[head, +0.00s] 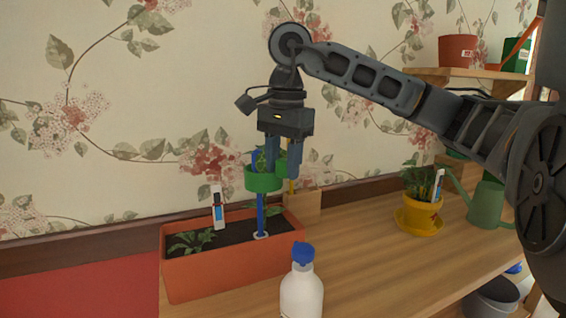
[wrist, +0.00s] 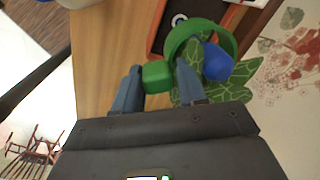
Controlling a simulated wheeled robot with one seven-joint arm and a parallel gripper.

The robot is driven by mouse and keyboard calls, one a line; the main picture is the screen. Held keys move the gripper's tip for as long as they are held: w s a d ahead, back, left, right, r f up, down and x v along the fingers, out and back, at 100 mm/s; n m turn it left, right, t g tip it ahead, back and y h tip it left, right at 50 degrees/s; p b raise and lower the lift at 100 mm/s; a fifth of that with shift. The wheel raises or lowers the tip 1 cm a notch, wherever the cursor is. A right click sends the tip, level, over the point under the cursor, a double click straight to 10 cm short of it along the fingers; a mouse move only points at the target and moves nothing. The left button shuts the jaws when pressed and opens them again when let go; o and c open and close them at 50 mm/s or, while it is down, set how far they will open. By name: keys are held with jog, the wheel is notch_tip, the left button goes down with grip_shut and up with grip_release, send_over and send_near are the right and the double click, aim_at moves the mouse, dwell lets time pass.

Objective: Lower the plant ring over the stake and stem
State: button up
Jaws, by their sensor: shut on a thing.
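My gripper (head: 283,168) points down and is shut on the green tab (wrist: 157,76) of the plant ring (head: 263,180). The ring, also in the wrist view (wrist: 193,27), is held well above the soil. The blue stake (head: 261,216) stands upright in the planter (head: 228,268). Its blue top (wrist: 217,62) shows within the ring's outline in the wrist view, and blue shows above and below the ring in the head view. Green leaves (wrist: 245,77) lie at the ring, partly outside it. The stem is mostly hidden, so I cannot tell whether the ring encloses it.
A white bottle with a blue cap (head: 302,285) stands in front of the planter. A white marker (head: 217,208) stands in the soil. A yellow potted plant (head: 420,214) and a green watering can (head: 487,205) are at the right. The middle of the table is clear.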

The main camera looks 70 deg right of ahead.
jog(key=o, duration=1.3)
